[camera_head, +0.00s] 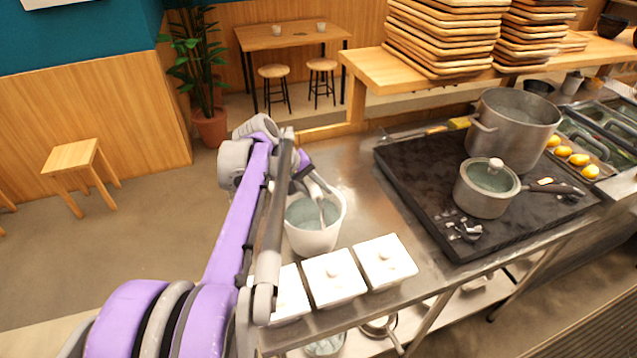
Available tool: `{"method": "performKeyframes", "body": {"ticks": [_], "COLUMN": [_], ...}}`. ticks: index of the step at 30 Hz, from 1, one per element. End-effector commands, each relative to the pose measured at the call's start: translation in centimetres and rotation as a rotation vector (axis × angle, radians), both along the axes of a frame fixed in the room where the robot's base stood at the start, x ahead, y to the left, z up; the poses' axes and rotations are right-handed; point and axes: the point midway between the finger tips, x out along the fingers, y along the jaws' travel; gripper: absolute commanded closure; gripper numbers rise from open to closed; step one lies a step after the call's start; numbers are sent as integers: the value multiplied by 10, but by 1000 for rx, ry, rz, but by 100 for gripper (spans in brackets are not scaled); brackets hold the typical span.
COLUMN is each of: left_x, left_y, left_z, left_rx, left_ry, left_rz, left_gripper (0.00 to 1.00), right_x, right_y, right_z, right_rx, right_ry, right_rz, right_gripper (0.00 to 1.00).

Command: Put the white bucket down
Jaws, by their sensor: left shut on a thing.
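The white bucket (314,238) is at the left end of the metal counter, behind the white lidded containers. It looks upright, and its inside shows greyish. My left gripper (322,196) reaches over it from above and is shut on it near the rim; the arm hides the bucket's left side. Whether the bucket's bottom touches the counter is hard to tell. My right gripper is not in view.
White lidded containers (334,278) stand in a row at the counter's front edge, close to the bucket. A black stove (420,190) with a lidded pot (484,203) and a large pot (512,130) is to the right. Bare metal counter (350,170) lies between bucket and stove.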

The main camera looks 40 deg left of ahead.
Motion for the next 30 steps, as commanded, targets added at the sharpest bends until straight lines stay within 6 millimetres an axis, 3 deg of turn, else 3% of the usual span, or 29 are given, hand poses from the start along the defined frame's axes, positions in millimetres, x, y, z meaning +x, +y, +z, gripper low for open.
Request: {"method": "performKeyframes", "body": {"ticks": [6, 19, 20, 24, 30], "left_x": [1, 0, 0, 0, 0], "left_y": [0, 0, 0, 0, 0], "left_z": [-23, -28, -29, -28, -28], "left_rx": [-1, -1, 0, 0, 0], "left_ry": [-2, -2, 0, 0, 0], "left_rz": [1, 1, 0, 0, 0], "left_gripper": [100, 100, 68, 42, 41], "right_x": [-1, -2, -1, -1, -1], "right_y": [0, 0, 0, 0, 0], "right_z": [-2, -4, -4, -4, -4], "right_rx": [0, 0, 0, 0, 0], "right_ry": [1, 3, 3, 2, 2], "right_rz": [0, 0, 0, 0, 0], "right_gripper": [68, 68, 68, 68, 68]}}
